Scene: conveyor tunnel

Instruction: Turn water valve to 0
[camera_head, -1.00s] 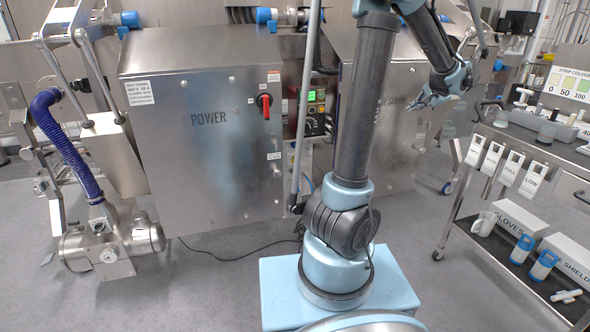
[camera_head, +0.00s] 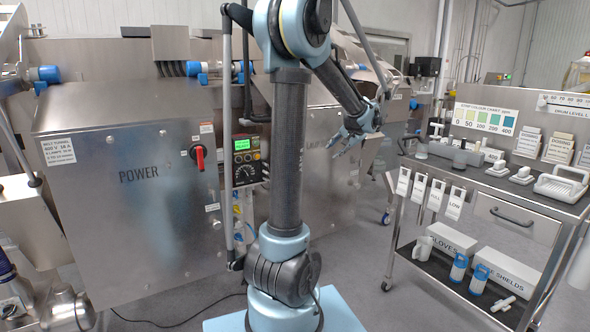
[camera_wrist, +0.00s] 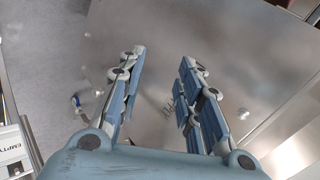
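I cannot make out a water valve marked 0 in these views. My gripper (camera_head: 354,140) hangs in front of the steel machine, right of my arm's column. In the wrist view my gripper (camera_wrist: 162,58) is open, with its two fingers apart and nothing between them. A steel panel (camera_wrist: 240,60) lies beyond the fingers, with faint lettering partly hidden by the right finger.
A cart (camera_head: 470,184) with labelled tags and bottles stands at the right. Grey floor shows between.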

